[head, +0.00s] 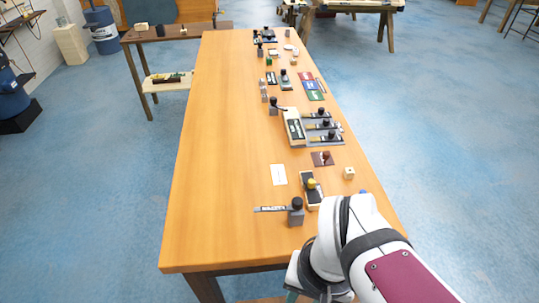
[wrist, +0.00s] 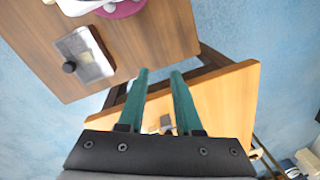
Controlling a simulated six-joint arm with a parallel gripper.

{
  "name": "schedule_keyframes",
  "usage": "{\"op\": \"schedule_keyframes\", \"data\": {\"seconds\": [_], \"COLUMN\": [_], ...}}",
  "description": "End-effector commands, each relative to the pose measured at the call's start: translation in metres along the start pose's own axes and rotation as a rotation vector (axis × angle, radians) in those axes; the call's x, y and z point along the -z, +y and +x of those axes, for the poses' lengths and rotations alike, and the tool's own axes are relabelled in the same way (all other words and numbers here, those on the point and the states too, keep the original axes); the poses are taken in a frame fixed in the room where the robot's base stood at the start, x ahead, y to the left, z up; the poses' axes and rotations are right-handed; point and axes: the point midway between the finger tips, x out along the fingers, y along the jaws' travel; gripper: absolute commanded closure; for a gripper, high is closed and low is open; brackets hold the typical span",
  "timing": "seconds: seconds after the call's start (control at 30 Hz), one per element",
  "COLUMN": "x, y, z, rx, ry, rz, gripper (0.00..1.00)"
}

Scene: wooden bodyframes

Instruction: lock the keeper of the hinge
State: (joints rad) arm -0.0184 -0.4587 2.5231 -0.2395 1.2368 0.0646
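My gripper (wrist: 160,75) has two teal fingers, parallel and apart, with nothing held between them. In the head view my arm hides most of it, low at the front edge of the table. I cannot tell for sure which fixture is the hinge with the keeper. A dark block with a round knob (head: 297,211) stands near the table's front right, with a flat labelled strip (head: 270,209) reaching left from it.
The long wooden table (head: 215,160) is bare along its left. Several knobbed fixtures (head: 318,130) and coloured cards (head: 312,85) line its right side. In the wrist view, a brown surface (wrist: 150,40) carries a grey plate with a black knob (wrist: 70,67); a wooden tabletop (wrist: 225,110) lies beyond the fingers.

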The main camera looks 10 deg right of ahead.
Motion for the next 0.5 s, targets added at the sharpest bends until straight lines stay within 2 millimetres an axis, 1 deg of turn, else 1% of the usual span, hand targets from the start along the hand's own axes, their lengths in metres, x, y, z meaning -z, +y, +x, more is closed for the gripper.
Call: {"op": "schedule_keyframes", "data": {"seconds": [0.03, 0.07, 0.1, 0.17, 0.2, 0.23, 0.3, 0.33, 0.4, 0.5], "x": [0.024, 0.043, 0.067, 0.100, 0.118, 0.130, 0.149, 0.155, 0.163, 0.166], "y": [-0.004, -0.010, -0.018, -0.034, -0.046, -0.055, -0.073, -0.079, -0.089, -0.093], "z": [0.007, 0.012, 0.019, 0.031, 0.039, 0.044, 0.056, 0.059, 0.065, 0.066], "rx": [-0.030, -0.044, -0.059, -0.067, -0.065, -0.060, -0.046, -0.039, -0.027, -0.021], "ry": [0.041, 0.081, 0.132, 0.205, 0.247, 0.275, 0.324, 0.341, 0.364, 0.374], "rz": [-0.042, -0.076, -0.121, -0.192, -0.237, -0.268, -0.326, -0.346, -0.374, -0.385], "gripper": [0.77, 0.82, 0.90, 1.00, 1.00, 1.00, 1.00, 1.00, 1.00, 1.00]}}
